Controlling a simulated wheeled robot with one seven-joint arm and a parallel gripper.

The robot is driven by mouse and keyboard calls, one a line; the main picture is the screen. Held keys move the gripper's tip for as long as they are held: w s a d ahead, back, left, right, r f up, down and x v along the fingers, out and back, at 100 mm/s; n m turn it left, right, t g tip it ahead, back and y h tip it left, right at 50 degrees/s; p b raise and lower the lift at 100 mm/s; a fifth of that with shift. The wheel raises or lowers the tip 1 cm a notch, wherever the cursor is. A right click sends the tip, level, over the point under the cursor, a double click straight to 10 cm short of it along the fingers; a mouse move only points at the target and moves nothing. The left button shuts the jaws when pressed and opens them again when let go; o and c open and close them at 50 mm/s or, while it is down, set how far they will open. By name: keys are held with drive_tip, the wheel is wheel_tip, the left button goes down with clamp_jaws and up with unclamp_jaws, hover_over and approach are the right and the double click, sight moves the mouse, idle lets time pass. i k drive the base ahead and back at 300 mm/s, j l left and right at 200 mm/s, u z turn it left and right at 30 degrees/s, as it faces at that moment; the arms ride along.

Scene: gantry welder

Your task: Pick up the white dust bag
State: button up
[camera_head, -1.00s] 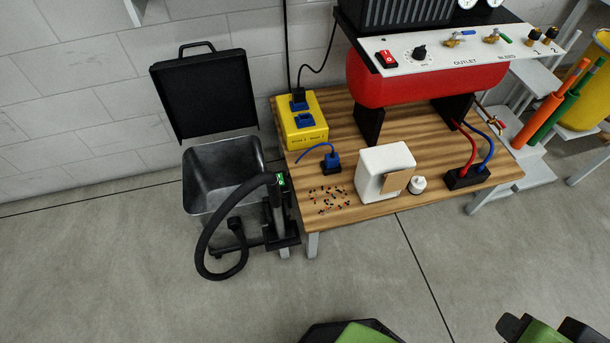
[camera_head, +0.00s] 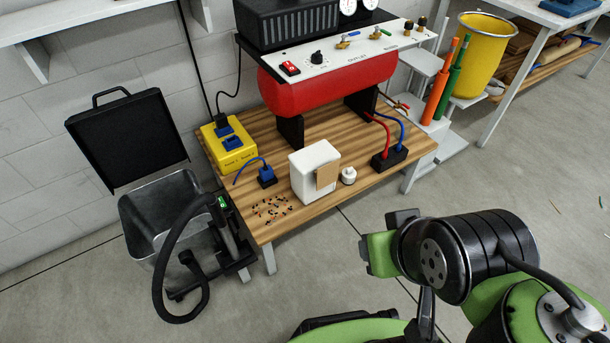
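The white dust bag (camera_head: 308,166) stands upright on the wooden table (camera_head: 295,221), near its front edge. A tan cardboard panel (camera_head: 327,176) is on its right side. My green and black arm reaches in from the lower right. A black and green end part (camera_head: 385,245) of the arm is in front of the table, to the right of and below the bag, clearly apart from it. The fingertips cannot be made out, so I cannot see whether my gripper is open or shut.
Several small dark bits (camera_head: 272,208) lie left of the bag. A small white cap (camera_head: 348,175) and a black block with hoses (camera_head: 389,158) are to its right. The red tank (camera_head: 330,86) is behind. A vacuum hose (camera_head: 163,265) and open metal bin (camera_head: 135,240) stand left. Floor in front is clear.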

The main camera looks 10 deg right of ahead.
sight(314, 169)
drive_tip(key=i+l+u, duration=0.2)
drive_tip(key=u, duration=0.3)
drive_tip(key=i+l+u, duration=0.15)
drive_tip(key=u, duration=0.3)
drive_tip(key=i+l+u, duration=0.1)
drive_tip(key=l+u, duration=0.6)
drive_tip(key=u, duration=0.3)
drive_tip(key=l+u, duration=0.5)
drive_tip(key=i+j, duration=0.05)
drive_tip(key=j, duration=0.05)
